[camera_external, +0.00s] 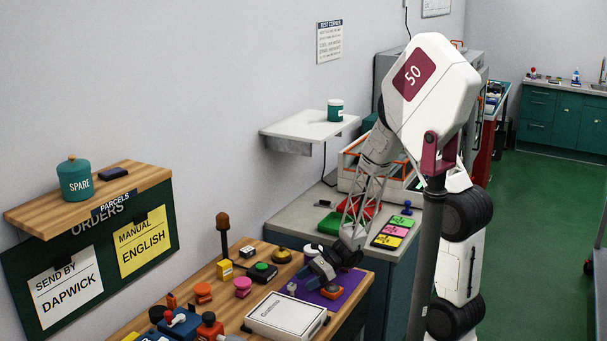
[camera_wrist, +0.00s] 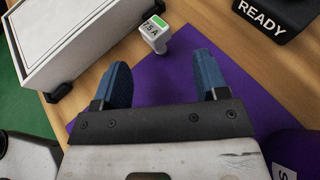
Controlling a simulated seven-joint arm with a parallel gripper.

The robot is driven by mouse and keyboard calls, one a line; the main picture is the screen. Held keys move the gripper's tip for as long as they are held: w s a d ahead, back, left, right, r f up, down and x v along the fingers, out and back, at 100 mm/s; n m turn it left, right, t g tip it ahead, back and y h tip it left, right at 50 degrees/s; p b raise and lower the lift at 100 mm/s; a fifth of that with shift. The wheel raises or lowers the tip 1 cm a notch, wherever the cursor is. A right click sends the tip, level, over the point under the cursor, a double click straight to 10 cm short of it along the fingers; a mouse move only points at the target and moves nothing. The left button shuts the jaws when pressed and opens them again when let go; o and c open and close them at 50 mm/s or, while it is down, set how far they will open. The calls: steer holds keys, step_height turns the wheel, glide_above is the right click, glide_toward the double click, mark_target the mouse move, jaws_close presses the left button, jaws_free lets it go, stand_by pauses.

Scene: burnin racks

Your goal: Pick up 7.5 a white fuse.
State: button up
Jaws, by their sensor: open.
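The white fuse (camera_wrist: 155,33), a small white block with a green patch and a "7.5 A" label, stands at the edge of the purple mat (camera_wrist: 175,82) in the wrist view. My gripper (camera_wrist: 162,75) is open and empty, its two blue fingers apart. The fuse lies just beyond the fingertips, roughly in line with the gap between them and not touching them. In the external view, my gripper (camera_external: 318,268) is low over the purple mat (camera_external: 349,285) on the wooden bench. A small pale block beside the fingers there may be the fuse; I cannot tell for sure.
A white box (camera_external: 286,315) stands close to the mat; it also shows at upper left in the wrist view (camera_wrist: 75,35). A dark block marked "READY" (camera_wrist: 262,18) is at upper right. An orange-topped item (camera_external: 332,292) sits on the mat. Several knobs and buttons crowd the bench's left.

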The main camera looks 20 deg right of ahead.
mark_target(294, 289)
steer(key=shift+a+f, duration=0.15)
steer(key=shift+a, duration=0.2)
steer(key=shift+s, duration=0.1)
steer(key=shift+x, duration=2.6)
steer(key=shift+c, duration=0.3)
steer(key=c, duration=0.9)
